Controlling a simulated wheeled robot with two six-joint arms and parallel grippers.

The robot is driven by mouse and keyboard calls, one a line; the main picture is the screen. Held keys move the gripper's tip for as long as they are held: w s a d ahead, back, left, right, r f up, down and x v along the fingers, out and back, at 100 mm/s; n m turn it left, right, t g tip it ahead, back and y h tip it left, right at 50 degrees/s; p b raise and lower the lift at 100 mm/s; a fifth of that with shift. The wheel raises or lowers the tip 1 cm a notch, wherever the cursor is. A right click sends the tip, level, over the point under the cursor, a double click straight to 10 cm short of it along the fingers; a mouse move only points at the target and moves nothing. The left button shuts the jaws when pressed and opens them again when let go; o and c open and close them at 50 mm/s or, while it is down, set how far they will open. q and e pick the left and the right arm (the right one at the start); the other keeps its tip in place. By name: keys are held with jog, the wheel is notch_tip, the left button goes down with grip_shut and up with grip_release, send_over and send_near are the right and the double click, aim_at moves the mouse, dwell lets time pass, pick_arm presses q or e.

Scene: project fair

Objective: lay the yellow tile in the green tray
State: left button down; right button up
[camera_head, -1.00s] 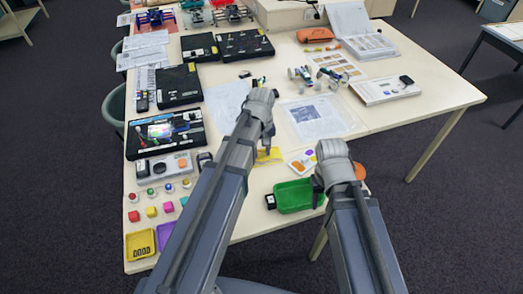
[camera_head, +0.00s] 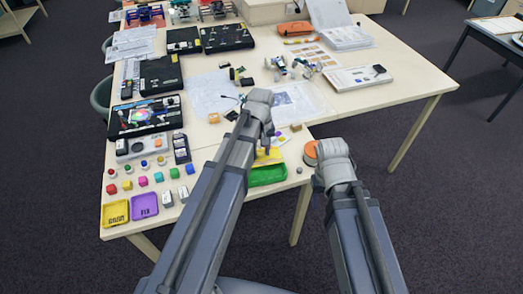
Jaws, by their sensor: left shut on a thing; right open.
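The yellow tile (camera_head: 263,158) is in my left gripper (camera_head: 266,146), at the far side of the green tray (camera_head: 267,175). In the picture it overlaps the tray's far part; I cannot tell whether it touches the tray. My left gripper is shut on the tile and hides part of it. The green tray lies near the table's front edge, its left end partly behind my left arm. My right gripper (camera_head: 319,181) is open and empty, to the right of the tray, past the table's corner in the picture.
An orange round thing (camera_head: 310,150) is at the table's right front corner, beside my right gripper. A yellow tray (camera_head: 116,207) and a purple tray (camera_head: 145,199) lie at the left front, with several coloured cubes behind. Papers (camera_head: 212,90) and black kits (camera_head: 160,75) fill the table farther back.

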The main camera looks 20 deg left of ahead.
pick_arm(q)
jog(key=shift+s+d, duration=0.1)
jog(key=shift+d, duration=0.1)
jog(key=shift+a+f, duration=0.2)
jog(key=shift+f, duration=0.05)
jog(key=shift+d+f+b, duration=0.15)
jog(key=shift+f+b, duration=0.55)
jog(key=shift+b, duration=0.2)
notch_tip(320, 180, down, 5)
jog(key=b, duration=0.5)
jog(key=shift+f, duration=0.15)
jog(key=shift+f+b, duration=0.85)
jog(key=shift+b, duration=0.15)
grip_release()
dwell(0.8)
jog(key=shift+r, duration=0.15)
